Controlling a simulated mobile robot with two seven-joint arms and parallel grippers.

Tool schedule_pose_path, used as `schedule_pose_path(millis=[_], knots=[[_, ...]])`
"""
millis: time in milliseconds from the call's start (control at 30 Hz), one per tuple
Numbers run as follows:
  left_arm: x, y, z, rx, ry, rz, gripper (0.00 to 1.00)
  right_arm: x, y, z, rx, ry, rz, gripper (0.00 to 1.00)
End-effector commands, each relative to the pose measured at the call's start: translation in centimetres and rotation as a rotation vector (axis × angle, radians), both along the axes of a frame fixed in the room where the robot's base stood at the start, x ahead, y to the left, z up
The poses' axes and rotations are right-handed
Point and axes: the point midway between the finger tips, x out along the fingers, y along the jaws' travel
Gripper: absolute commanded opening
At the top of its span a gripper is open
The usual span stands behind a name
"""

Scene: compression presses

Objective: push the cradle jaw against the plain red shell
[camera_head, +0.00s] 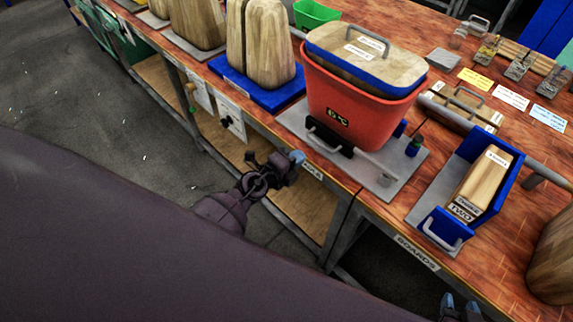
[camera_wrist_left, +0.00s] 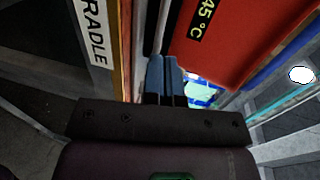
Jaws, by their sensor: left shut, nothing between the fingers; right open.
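The red shell (camera_head: 358,100) stands on a grey plate (camera_head: 291,118) at the table's front edge, with a temperature label on its front. It also fills the upper right of the left wrist view (camera_wrist_left: 225,45). The cradle jaw, a black bar with a grey handle (camera_head: 330,141), lies low in front of the shell; I cannot tell whether they touch. My left gripper (camera_head: 297,157) is shut and empty, just off the table edge in front of the jaw. Its blue fingers (camera_wrist_left: 166,80) show in the wrist view. My right gripper (camera_head: 460,304) is open at the bottom right, partly cut off.
A wooden lid (camera_head: 366,55) with a blue rim and handle tops the shell. Wooden blocks on a blue base (camera_head: 262,95) stand to its left. A blue tray (camera_head: 507,188) with a wood block is to its right. The CRADLE label (camera_wrist_left: 95,32) marks the table edge.

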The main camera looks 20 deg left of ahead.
Motion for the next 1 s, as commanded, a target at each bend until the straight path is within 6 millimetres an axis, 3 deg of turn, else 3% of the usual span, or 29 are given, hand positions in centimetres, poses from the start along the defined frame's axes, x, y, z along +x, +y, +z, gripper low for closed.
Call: schedule_pose_path(millis=[200,400,1000], knots=[[3.4,-1.3,-0.8,-0.001,-0.001,-0.001,0.0,-0.7,-0.1,-1.4,0.0,0.017,-0.003,0.43],[5.4,-1.9,-1.2,0.0,0.0,0.001,0.0,-1.0,-0.2,-2.4,0.0,0.03,-0.005,0.43],[6.6,-2.4,-1.2,-0.001,-0.001,0.001,0.0,0.1,0.0,-1.6,-0.001,0.004,0.002,0.43]])
